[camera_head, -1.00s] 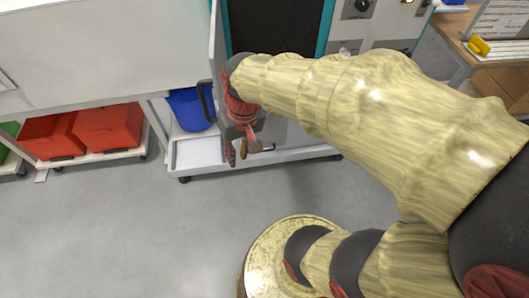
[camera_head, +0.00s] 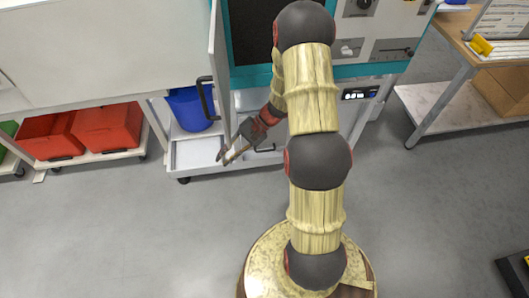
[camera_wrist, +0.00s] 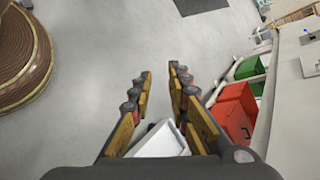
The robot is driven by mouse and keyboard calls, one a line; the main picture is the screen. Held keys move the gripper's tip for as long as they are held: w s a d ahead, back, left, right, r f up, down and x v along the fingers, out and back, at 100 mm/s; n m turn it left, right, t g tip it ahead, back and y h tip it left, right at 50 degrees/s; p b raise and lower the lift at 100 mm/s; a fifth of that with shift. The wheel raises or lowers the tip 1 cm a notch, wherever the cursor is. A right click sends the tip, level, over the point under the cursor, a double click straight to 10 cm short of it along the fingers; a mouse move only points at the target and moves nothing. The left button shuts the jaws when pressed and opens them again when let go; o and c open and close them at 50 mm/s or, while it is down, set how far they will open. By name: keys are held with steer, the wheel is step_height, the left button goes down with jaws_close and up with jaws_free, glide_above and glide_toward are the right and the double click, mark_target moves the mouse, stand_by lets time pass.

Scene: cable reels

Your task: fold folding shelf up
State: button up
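My gripper (camera_head: 226,155) is open and empty, pointing down and left in front of the teal-framed machine. Its two fingers stand apart in the wrist view (camera_wrist: 160,72). A low white shelf (camera_head: 196,154) lies flat at the foot of the machine, just left of and below my gripper in the head view. I cannot tell for certain whether it is the folding shelf, or whether my fingers touch it. A white box-like piece (camera_wrist: 160,141) shows low between my fingers in the wrist view. My arm hides part of the machine front.
An upright pale panel (camera_head: 217,50) with a black handle (camera_head: 206,98) stands beside the machine (camera_head: 350,72). A blue bin (camera_head: 188,109) is behind the gripper; red bins (camera_head: 107,128) stand left. A workbench (camera_head: 465,50) is at right. The grey floor (camera_head: 110,230) in front is clear.

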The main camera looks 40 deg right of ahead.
steer(key=w+d+f+m+t, duration=0.3)
steer(key=w+d+f+t, duration=0.3)
steer(key=w+f, duration=0.25)
steer(key=m+t+h+b, duration=0.1)
steer(key=m+t+h, duration=0.6)
steer(key=h, duration=0.6)
glide_toward(264, 151)
steer(key=w, duration=0.3)
steer(key=shift+d+f+b+x, duration=0.2)
steer(key=shift+b+x, duration=0.35)
steer(key=shift+x, duration=0.7)
steer(key=shift+d+f+b+x, duration=0.15)
steer(key=shift+b+x, duration=0.4)
steer(key=shift+x, duration=0.7)
steer(key=shift+d+f+b+x, duration=0.15)
steer(key=shift+b+x, duration=0.4)
steer(key=shift+x, duration=0.7)
steer(key=shift+s+a, duration=0.1)
steer(key=shift+s, duration=0.1)
steer(key=c, duration=0.3)
jaws_close()
